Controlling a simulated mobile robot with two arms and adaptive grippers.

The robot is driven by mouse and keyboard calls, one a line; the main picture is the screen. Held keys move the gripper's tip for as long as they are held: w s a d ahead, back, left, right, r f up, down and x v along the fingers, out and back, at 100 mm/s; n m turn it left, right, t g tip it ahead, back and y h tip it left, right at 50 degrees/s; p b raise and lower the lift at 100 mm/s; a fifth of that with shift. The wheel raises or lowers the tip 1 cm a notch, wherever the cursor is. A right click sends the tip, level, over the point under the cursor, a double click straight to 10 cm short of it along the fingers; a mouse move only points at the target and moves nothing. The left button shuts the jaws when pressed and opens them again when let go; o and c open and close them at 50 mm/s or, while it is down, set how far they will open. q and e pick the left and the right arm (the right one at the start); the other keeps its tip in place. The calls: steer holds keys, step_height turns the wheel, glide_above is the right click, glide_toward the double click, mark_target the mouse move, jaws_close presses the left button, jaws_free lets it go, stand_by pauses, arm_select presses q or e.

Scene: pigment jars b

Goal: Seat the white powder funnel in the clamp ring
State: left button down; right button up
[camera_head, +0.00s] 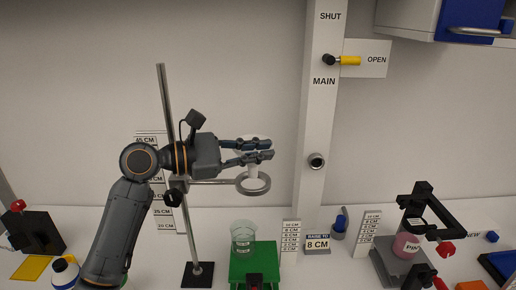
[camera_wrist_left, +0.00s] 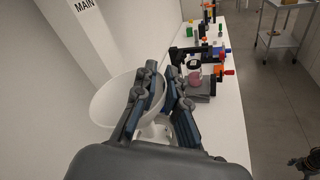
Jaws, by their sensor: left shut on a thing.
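The white powder funnel (camera_wrist_left: 108,103) is held in my left gripper (camera_head: 266,150), whose fingers are closed on it. In the wrist view its wide bowl shows left of the fingers (camera_wrist_left: 168,98), which hide part of it. In the head view the fingers cover much of the funnel (camera_head: 249,172), and a pale part shows just above the clamp ring (camera_head: 254,191). The grey ring sticks out to the right from a metal stand rod (camera_head: 163,100). I cannot tell whether the funnel touches the ring.
A glass beaker (camera_head: 243,239) stands on a green block (camera_head: 254,265) below the ring. A height scale card stands behind the rod. A white post (camera_head: 318,110) rises to the right. A device with a pink jar (camera_head: 406,245) stands at the right.

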mark_target(258, 190)
arm_select(q)
steer(key=shift+f+b, duration=0.95)
steer(key=shift+f, duration=2.6)
steer(key=c, duration=1.3)
jaws_free()
steer(key=shift+c, duration=0.2)
steer(key=shift+r, duration=0.1)
step_height(258, 190, up, 10)
steer(key=shift+f, duration=0.1)
